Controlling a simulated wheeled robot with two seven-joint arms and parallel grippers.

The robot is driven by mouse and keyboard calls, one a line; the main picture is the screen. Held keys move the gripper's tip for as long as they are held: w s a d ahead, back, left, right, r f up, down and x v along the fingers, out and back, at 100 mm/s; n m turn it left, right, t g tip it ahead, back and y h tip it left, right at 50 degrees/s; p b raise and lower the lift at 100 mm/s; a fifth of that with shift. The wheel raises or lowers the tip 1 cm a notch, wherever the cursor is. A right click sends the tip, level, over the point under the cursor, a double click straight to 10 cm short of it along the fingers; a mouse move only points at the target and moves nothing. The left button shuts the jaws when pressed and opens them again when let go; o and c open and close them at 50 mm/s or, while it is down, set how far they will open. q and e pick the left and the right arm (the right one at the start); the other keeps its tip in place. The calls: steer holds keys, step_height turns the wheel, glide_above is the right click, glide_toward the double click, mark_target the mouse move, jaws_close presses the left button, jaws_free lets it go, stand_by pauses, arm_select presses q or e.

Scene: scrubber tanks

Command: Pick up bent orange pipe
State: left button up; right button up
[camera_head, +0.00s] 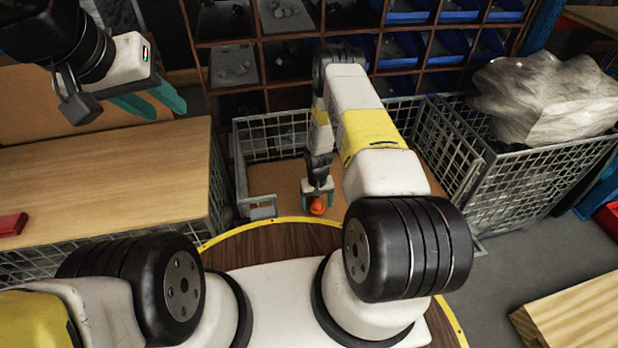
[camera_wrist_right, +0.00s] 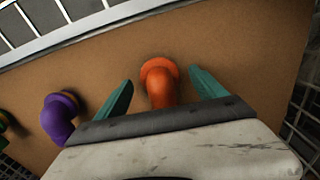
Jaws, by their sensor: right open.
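The bent orange pipe (camera_wrist_right: 160,84) stands on the brown floor of a wire crate, seen in the right wrist view between the two teal fingers. It also shows in the head view as a small orange shape (camera_head: 318,206). My right gripper (camera_wrist_right: 160,90) is open, with one finger on each side of the pipe and gaps between. The lower part of the pipe is hidden behind the gripper body. My left gripper (camera_head: 150,103) is at the upper left of the head view, over a wooden table, with its teal fingers apart and nothing seen between them.
The wire crate (camera_head: 262,137) has mesh walls around the right gripper. A purple bent pipe (camera_wrist_right: 60,115) stands left of the orange one, and a green piece (camera_wrist_right: 5,122) shows at the left edge. A mesh crate with a wrapped bundle (camera_head: 548,98) stands right.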

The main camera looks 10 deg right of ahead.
steer(key=c, duration=1.5)
steer(key=shift+r, duration=0.15)
